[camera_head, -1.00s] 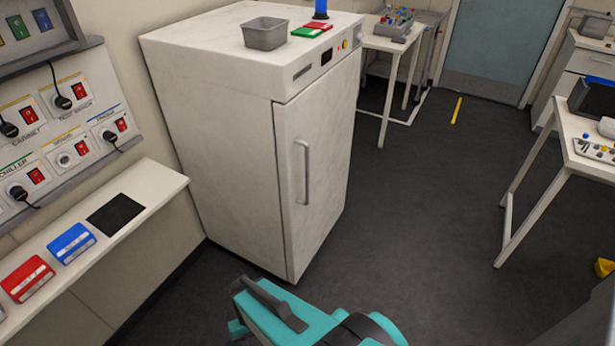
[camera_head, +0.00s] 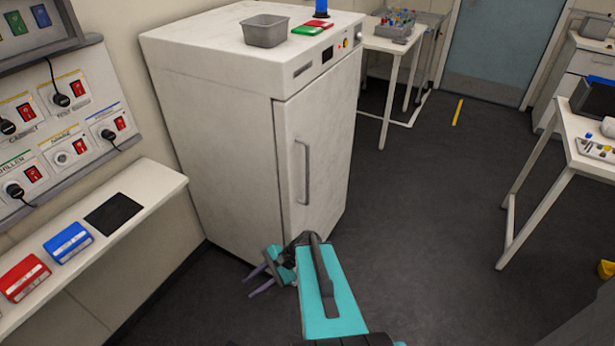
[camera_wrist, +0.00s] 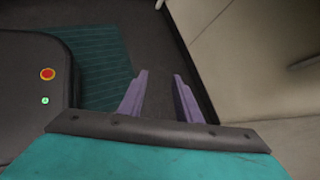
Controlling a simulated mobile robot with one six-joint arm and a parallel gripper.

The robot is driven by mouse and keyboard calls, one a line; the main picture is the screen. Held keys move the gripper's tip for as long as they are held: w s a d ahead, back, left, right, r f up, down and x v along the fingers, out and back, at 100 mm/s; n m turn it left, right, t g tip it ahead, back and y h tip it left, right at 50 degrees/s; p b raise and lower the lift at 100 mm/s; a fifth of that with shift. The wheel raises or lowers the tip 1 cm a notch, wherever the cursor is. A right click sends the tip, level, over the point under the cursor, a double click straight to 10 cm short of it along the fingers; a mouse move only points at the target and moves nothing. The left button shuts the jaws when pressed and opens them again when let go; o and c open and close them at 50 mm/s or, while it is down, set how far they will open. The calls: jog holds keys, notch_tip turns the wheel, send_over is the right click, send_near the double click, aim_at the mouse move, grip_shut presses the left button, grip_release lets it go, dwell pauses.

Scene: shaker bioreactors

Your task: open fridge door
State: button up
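The white fridge (camera_head: 215,130) stands against the left wall in the head view. Its door (camera_head: 335,120) is shut flush with the body and has a vertical grey handle (camera_head: 303,172). My gripper (camera_head: 262,285) is low in front of the fridge's bottom front corner, below and left of the handle, with fingers pointing left. In the wrist view my gripper's two purple fingers (camera_wrist: 160,98) are apart with nothing between them. The handle is not seen in the wrist view.
A grey bin (camera_head: 265,33) and red and green items stand on the fridge top. A shelf (camera_head: 150,195) with red and blue boxes runs along the left wall. White tables (camera_head: 562,185) stand at right. The dark floor (camera_head: 430,200) right of the fridge is clear.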

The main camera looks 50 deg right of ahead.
jog(key=s+d+r+m+t+h, duration=0.2)
jog(key=d+r+m+t, duration=0.2)
jog(key=d+r, duration=0.3)
jog(key=s+d+r+m+t+h+b, duration=0.1)
jog(key=d+r+m, duration=0.5)
jog(key=d, duration=0.9)
jog(key=s+d+r+m+t+h+b, duration=0.1)
jog(key=s+d+r+m+t+h, duration=0.2)
jog(key=d+r+t, duration=0.5)
jog(key=d+r+m+h, duration=0.1)
jog(key=d+m, duration=0.1)
jog(key=d, duration=0.1)
jog(key=shift+s+d+r+m+h, duration=0.15)
jog(key=shift+s+d+m+h, duration=0.15)
jog(key=shift+m, duration=0.1)
jog(key=shift+w, duration=0.15)
jog(key=w+b, duration=0.2)
jog(key=w, duration=1.1)
jog(key=shift+w+a+b, duration=0.3)
jog(key=shift+a+b, duration=0.05)
jog(key=shift+a, duration=0.05)
grip_shut()
